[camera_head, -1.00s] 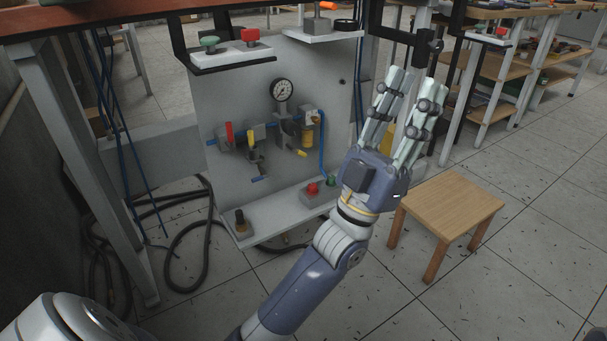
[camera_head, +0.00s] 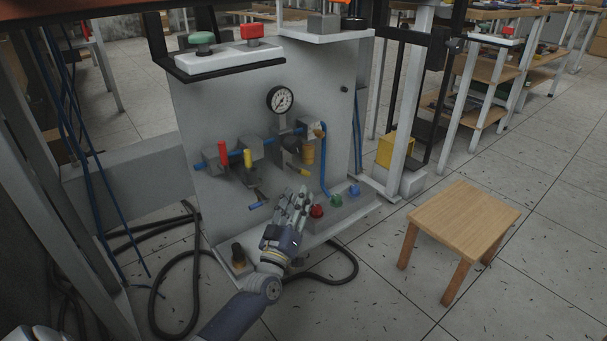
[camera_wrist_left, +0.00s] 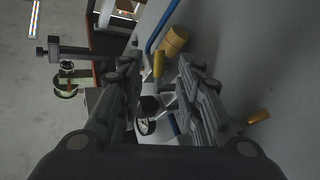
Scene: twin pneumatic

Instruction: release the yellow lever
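A small yellow lever (camera_head: 300,171) sticks out below the amber bowl (camera_head: 308,152) on the grey panel. It also shows in the left wrist view (camera_wrist_left: 158,66), lined up with the gap between my fingers. A second yellow handle (camera_head: 248,157) stands upright further left, beside a red handle (camera_head: 223,153). My left gripper (camera_head: 297,192) is just below the small yellow lever, pointing up at the panel. Its fingers are apart with nothing held between them. I cannot tell whether a fingertip touches the lever. My right gripper is not in view.
A pressure gauge (camera_head: 281,99) and blue tubing (camera_head: 325,180) are close above and right of the hand. A lower shelf holds a red button (camera_head: 317,210) and other buttons. A wooden stool (camera_head: 464,218) stands at the right. Black hoses (camera_head: 165,275) lie on the floor.

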